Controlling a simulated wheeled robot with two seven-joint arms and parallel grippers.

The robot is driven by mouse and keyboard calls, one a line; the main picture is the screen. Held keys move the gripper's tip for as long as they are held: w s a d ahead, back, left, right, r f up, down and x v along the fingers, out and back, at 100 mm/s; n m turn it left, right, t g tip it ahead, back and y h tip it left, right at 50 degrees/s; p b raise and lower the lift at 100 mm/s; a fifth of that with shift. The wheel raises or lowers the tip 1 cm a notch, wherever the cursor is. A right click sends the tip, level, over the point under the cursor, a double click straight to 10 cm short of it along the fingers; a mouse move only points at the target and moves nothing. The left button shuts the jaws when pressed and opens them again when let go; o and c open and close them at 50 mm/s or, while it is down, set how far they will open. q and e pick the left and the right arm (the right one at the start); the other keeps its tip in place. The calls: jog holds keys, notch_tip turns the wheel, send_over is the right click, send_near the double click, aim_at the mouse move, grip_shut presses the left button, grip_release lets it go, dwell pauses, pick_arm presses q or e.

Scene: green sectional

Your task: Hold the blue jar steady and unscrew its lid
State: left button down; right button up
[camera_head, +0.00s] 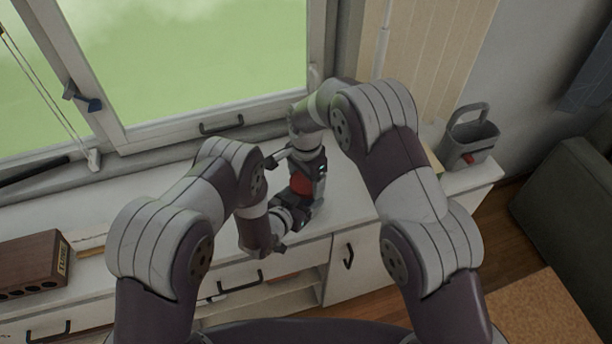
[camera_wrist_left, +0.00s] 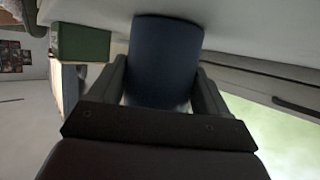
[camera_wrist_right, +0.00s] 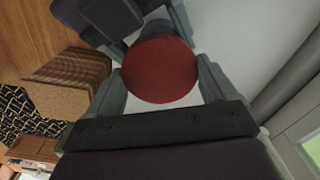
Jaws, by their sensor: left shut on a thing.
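The blue jar (camera_wrist_left: 165,62) sits between the fingers of my left gripper (camera_wrist_left: 162,85), which is shut on its side. In the head view my left gripper (camera_head: 305,207) is low over the white cabinet top, and the jar's body is mostly hidden there. The red lid (camera_head: 301,186) shows just above the left gripper. In the right wrist view the round red lid (camera_wrist_right: 160,70) lies between the two fingers of my right gripper (camera_wrist_right: 161,75), one on each side. Whether those fingers press on the lid or stand just clear, I cannot tell.
The white cabinet top (camera_head: 345,205) is clear to the right of the jar. A brown wooden box (camera_head: 30,265) stands at the far left and a grey handled caddy (camera_head: 468,140) at the right end. The window frame (camera_head: 215,112) is close behind my arms.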

jog(key=shift+c, duration=0.6)
jog(key=n, duration=0.5)
jog(key=shift+n, duration=0.4)
jog(key=n, duration=0.8)
jog(key=shift+r, duration=0.1)
